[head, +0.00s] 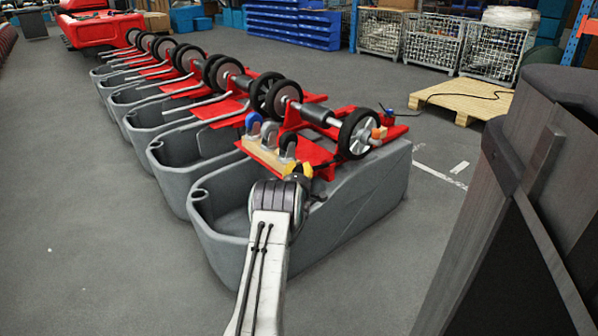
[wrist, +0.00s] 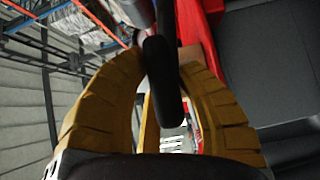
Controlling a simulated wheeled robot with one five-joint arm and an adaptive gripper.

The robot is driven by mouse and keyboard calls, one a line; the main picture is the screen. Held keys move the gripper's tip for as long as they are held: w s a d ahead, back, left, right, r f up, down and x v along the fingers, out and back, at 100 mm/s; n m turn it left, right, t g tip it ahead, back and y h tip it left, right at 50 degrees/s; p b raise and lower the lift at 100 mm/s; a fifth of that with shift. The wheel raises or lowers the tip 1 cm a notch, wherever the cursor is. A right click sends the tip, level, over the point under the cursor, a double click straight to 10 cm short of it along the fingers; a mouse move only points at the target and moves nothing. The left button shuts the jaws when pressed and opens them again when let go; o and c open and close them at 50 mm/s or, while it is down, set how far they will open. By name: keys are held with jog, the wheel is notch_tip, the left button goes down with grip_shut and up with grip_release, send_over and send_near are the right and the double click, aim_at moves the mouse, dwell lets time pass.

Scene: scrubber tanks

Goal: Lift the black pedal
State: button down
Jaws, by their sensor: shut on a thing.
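The black pedal (head: 288,141) is a dark, rounded, wheel-like piece at the right end of a row with a blue and a grey one, on a pale wooden block (head: 264,156) above the nearest tank. My gripper (head: 298,170) is at this end of the row, its yellow fingers at the pedal's near side. In the wrist view the black pedal (wrist: 163,85) is a long dark rounded shape between the two curved yellow fingers of my gripper (wrist: 166,100). The fingers are shut on it. The exact contact is partly hidden.
The nearest grey tank (head: 372,195) has a red frame (head: 312,151) and black wheels on top, close around the gripper. A row of similar tanks recedes to the left. A wooden pallet (head: 465,98) lies at the right back. Grey floor (head: 75,250) at left is clear.

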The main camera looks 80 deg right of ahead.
jog(key=shift+w+r, duration=0.1)
jog(key=shift+r, duration=0.05)
jog(key=c, duration=0.8)
grip_release()
jog(key=shift+c, duration=0.2)
jog(key=shift+a, duration=0.1)
jog(key=s+a, duration=0.2)
jog(key=a, duration=0.9)
jog(key=shift+a, duration=0.3)
